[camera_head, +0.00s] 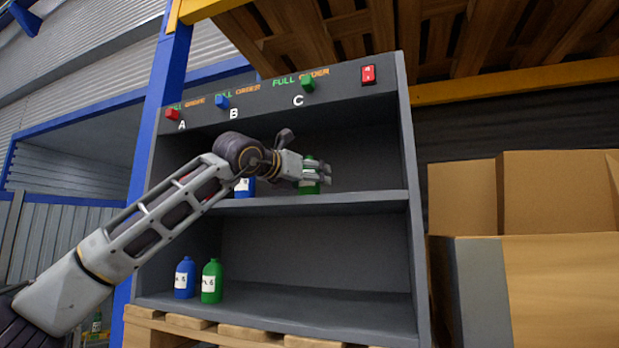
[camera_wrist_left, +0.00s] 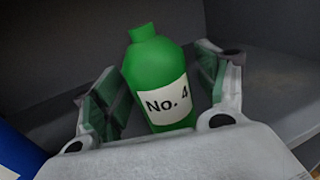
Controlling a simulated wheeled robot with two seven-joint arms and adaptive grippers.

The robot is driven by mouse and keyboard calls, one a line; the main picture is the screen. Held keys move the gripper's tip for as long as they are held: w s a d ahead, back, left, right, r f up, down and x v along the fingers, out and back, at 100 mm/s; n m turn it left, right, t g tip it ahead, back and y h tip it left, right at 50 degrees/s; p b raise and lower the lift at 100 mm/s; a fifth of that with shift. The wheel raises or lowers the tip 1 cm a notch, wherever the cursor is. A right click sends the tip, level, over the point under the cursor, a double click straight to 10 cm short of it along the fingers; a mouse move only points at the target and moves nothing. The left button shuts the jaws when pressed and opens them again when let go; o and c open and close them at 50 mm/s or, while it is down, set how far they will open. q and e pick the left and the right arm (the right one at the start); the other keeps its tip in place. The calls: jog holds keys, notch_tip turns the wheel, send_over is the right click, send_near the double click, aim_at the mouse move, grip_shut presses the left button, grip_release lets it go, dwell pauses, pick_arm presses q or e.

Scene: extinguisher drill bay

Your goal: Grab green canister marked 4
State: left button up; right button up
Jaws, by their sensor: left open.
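The green canister marked No. 4 (camera_wrist_left: 160,82) stands between the two open fingers of my left gripper (camera_wrist_left: 160,100) in the left wrist view, with a gap visible on its right side. In the head view the canister (camera_head: 309,183) is on the upper shelf under the letter C, partly hidden by my left gripper (camera_head: 318,174). The gripper reaches in from the left at shelf height. I cannot tell whether a finger touches the canister. My right gripper is not in view.
A blue canister (camera_head: 244,188) stands left on the upper shelf (camera_head: 370,198), partly behind my arm. A blue canister (camera_head: 185,277) and a green canister (camera_head: 212,281) stand on the lower shelf. Cardboard boxes (camera_head: 550,285) stand at the right. The upper shelf's right part is clear.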

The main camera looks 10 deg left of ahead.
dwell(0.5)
pick_arm(q)
jog(key=c, duration=1.3)
jog(key=shift+r, duration=0.15)
jog(key=shift+r+p, duration=0.5)
jog(key=shift+r, duration=4.4)
